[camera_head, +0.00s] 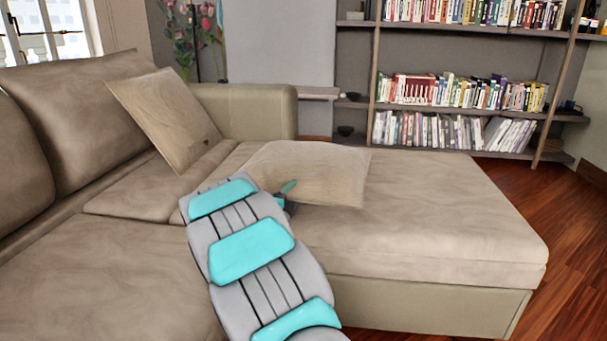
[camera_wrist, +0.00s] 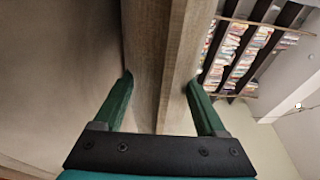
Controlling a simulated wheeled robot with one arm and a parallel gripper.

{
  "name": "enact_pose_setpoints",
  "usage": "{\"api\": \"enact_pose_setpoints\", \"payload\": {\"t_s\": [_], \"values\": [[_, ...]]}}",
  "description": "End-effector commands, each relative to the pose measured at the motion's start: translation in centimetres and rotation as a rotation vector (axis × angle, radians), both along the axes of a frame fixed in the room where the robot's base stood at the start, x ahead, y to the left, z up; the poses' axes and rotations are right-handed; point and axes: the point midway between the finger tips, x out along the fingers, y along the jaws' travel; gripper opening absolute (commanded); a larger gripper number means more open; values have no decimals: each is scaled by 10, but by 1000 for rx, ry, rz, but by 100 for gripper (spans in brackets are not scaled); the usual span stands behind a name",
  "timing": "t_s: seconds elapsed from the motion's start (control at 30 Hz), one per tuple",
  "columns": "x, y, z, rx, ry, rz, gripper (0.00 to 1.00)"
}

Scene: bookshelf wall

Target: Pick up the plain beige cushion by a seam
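A plain beige cushion (camera_head: 318,172) with a fine woven look lies on the sofa's chaise. My gripper (camera_head: 287,192) is at its near left edge, partly hidden by my arm. In the wrist view my gripper (camera_wrist: 160,82) has its two green fingers wide apart. The cushion (camera_wrist: 148,50) runs between them, with a lengthwise line like a seam or edge down its middle. Gaps seem to show beside the fingertips, but I cannot tell whether either touches the fabric. A second beige cushion (camera_head: 165,118) leans against the sofa back, apart from my gripper.
The brown sofa (camera_head: 430,210) spreads under and around the cushion, with bare seat to the right. Its back cushions (camera_head: 75,115) stand at the left and an armrest (camera_head: 250,112) behind. A bookshelf (camera_head: 460,68) stands beyond. Wooden floor (camera_head: 570,240) is clear at the right.

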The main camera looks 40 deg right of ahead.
Motion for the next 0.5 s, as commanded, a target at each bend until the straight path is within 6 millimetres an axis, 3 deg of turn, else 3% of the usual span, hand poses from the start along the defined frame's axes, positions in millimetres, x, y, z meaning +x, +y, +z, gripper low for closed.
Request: {"api": "enact_pose_setpoints", "payload": {"t_s": [0.03, 0.5], "values": [[0, 0, 1, -1, 0, 0, 49], [0, 0, 1, -1, -2, 0, 0]]}}
